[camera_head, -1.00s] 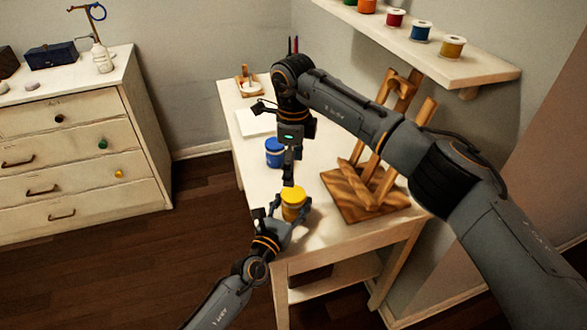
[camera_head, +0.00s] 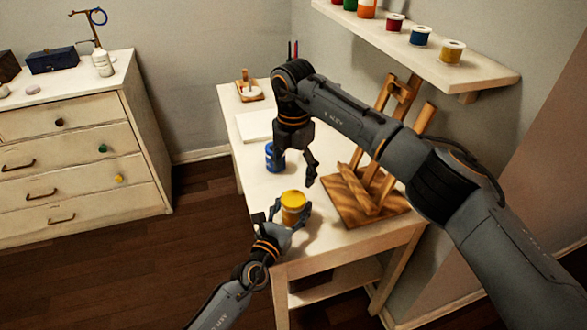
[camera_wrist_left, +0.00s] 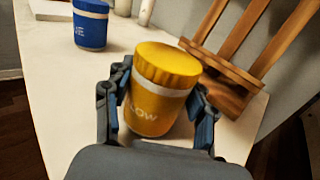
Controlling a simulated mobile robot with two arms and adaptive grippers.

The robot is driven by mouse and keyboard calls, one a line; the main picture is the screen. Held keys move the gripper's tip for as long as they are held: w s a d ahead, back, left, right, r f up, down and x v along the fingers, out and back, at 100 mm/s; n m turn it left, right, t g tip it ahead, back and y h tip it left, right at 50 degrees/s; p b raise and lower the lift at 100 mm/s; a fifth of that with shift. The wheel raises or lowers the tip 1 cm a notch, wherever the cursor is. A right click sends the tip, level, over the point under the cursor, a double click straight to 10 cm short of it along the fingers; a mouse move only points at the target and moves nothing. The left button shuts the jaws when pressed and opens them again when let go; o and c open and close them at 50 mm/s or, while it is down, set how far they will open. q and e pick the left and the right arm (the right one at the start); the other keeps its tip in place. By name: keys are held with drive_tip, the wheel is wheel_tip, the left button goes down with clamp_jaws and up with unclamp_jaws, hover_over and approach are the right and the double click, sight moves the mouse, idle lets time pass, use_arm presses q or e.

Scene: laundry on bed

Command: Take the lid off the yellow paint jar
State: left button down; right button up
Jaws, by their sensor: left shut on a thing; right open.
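The yellow paint jar (camera_head: 292,212) stands near the front end of the white table, with its yellow lid (camera_head: 293,199) on top. My left gripper (camera_head: 290,219) is shut around the jar's body from the front left. In the left wrist view the jar (camera_wrist_left: 150,108) sits between the two fingers (camera_wrist_left: 160,118), and its ribbed lid (camera_wrist_left: 166,64) is above a pale band; part of the label reads "LOW". The jar looks tilted in that view. My right gripper (camera_head: 311,172) is open and empty, above the table, behind and slightly right of the jar.
A blue jar (camera_head: 275,158) stands farther back on the table (camera_head: 262,195) and also shows in the left wrist view (camera_wrist_left: 91,26). A wooden easel (camera_head: 350,207) stands close on the right. A wall shelf (camera_head: 485,72) with paint pots is above. Bare table surface lies left of the jar.

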sight(293, 198)
drive_tip(key=m, duration=0.6)
drive_tip(key=shift+f+m, duration=0.15)
drive_tip(key=shift+m, duration=0.25)
drive_tip(key=shift+f, duration=3.85)
